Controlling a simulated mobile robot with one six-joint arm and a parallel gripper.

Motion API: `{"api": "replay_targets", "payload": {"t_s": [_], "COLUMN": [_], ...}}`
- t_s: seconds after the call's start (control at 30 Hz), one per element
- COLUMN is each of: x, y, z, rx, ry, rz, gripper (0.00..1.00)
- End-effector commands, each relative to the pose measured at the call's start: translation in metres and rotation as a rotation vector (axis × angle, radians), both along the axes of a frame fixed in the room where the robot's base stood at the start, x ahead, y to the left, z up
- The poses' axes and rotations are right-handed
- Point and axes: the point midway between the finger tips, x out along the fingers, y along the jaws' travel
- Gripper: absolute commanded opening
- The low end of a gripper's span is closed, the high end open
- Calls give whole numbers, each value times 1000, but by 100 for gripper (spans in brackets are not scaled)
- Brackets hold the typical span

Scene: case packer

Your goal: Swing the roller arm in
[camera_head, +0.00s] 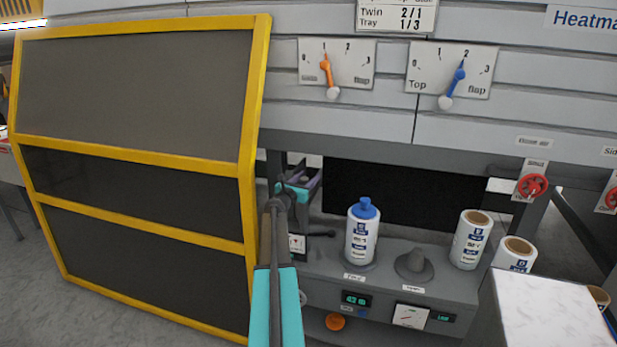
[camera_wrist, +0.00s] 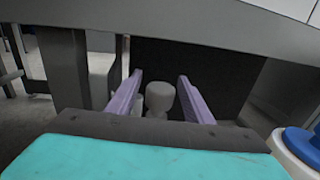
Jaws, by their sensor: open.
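My gripper (camera_head: 306,178) reaches into the dark opening of the machine, left of the blue-capped bottle. In the wrist view its two purple fingers (camera_wrist: 158,92) are spread apart. A grey rounded knob on a stem (camera_wrist: 160,98) shows between them, possibly the end of the roller arm. I cannot tell whether the fingers touch it. In the head view my arm and gripper hide this knob, and I cannot make out the roller arm clearly. A short dark lever (camera_head: 320,234) sticks out just below my gripper.
A yellow-framed guard door (camera_head: 140,170) stands close on the left. Dials with an orange pointer (camera_head: 327,72) and a blue pointer (camera_head: 456,82) are above.

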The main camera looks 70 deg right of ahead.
Motion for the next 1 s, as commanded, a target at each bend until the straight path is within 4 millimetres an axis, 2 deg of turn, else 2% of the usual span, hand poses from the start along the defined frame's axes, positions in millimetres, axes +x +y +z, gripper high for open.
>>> {"api": "replay_targets", "payload": {"t_s": [0.2, 0.57, 0.63, 0.87, 1.0], "x": [-1, -1, -1, -1, -1], "y": [-13, -14, -14, -14, -14], "z": [0, 0, 0, 0, 0], "rx": [0, 0, 0, 0, 0], "ry": [0, 0, 0, 0, 0], "rz": [0, 1, 1, 1, 1], "gripper": [46, 46, 40, 1, 0]}}
